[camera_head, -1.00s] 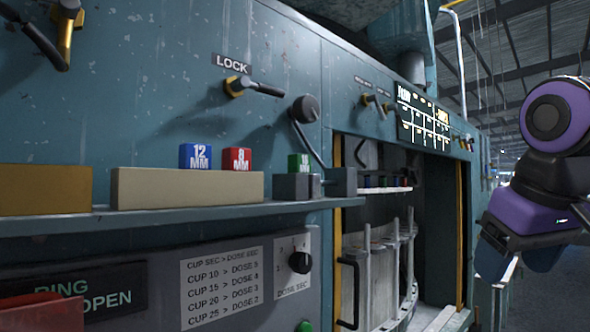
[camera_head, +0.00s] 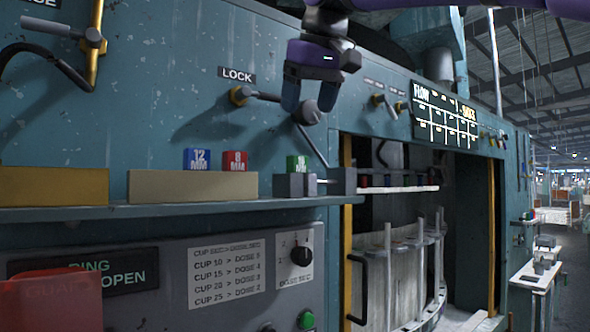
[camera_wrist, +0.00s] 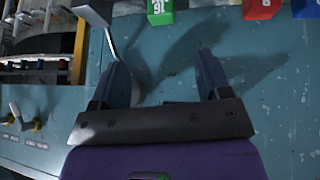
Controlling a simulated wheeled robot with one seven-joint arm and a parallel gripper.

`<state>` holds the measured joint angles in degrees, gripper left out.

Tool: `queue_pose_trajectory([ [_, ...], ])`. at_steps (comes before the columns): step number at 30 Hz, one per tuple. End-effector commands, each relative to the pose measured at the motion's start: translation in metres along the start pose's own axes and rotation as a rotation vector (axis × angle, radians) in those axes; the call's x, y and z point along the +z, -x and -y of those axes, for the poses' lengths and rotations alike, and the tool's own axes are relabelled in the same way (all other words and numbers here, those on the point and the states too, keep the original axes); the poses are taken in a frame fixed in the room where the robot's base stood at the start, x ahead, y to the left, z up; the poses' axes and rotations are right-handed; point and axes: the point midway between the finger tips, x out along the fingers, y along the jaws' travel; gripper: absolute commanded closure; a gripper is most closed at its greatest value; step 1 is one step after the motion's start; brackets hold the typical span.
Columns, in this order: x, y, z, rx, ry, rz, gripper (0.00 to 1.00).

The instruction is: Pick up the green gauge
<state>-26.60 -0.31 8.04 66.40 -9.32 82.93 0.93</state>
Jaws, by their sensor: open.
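The green gauge (camera_head: 297,164), a small block with white lettering, stands upright at the right end of the shelf, partly behind grey metal blocks. In the wrist view the green gauge (camera_wrist: 160,12) shows at the top edge, cut off by the frame. My gripper (camera_head: 303,108) is open and empty, pointing down above the green gauge in front of the panel, with a clear gap between. In the wrist view my gripper's two fingers (camera_wrist: 162,80) are spread apart with nothing between them but the teal panel and a lever.
A blue gauge (camera_head: 196,160) and a red gauge (camera_head: 235,161) stand left of the green one at a beige block (camera_head: 190,187). A lever with a round knob (camera_head: 306,113) sticks out right by my fingers. The lock handle (camera_head: 240,96) is to its left.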

Motion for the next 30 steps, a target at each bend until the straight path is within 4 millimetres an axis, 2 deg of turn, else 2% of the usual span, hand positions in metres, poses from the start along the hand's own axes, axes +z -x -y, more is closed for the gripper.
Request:
queue_pose_trajectory([
  [6,0.001,-0.033,0.0,0.0,0.0,0.002,0.29],
  [14,0.002,-0.051,0.001,0.0,0.0,0.001,0.29],
  [22,0.007,-0.087,0.004,0.0,-0.001,0.002,0.29],
  [30,0.007,-0.1,0.004,0.0,-0.001,-0.001,0.29],
])
